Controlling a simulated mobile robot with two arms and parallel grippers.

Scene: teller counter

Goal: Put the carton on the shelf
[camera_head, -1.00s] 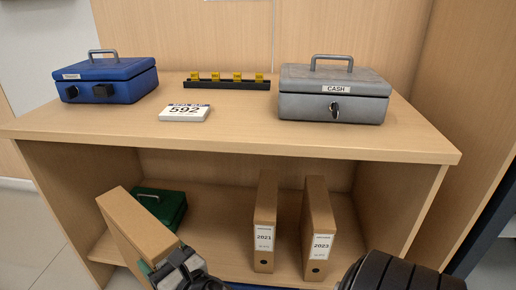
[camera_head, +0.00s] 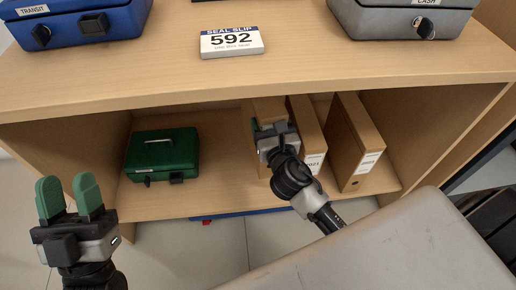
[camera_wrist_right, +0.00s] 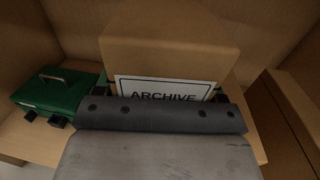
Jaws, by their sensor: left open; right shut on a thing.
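The carton (camera_head: 269,107) is a brown archive file in the lower shelf bay, between a green cash box and two similar files. In the right wrist view the carton (camera_wrist_right: 170,45) looks upright and carries a white ARCHIVE label. My right gripper (camera_head: 272,130) is shut on its front face; the gripper body hides much of the carton, and I cannot tell whether its base rests on the shelf (camera_head: 222,190). My left gripper (camera_head: 69,196) is open and empty, in front of the unit at the lower left.
The green cash box (camera_head: 162,155) stands left of the carton. Two brown files (camera_head: 308,130) (camera_head: 358,150) stand close on its right. Above, the counter holds a blue box (camera_head: 75,22), a grey box (camera_head: 400,15) and a seal slip block (camera_head: 231,42).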

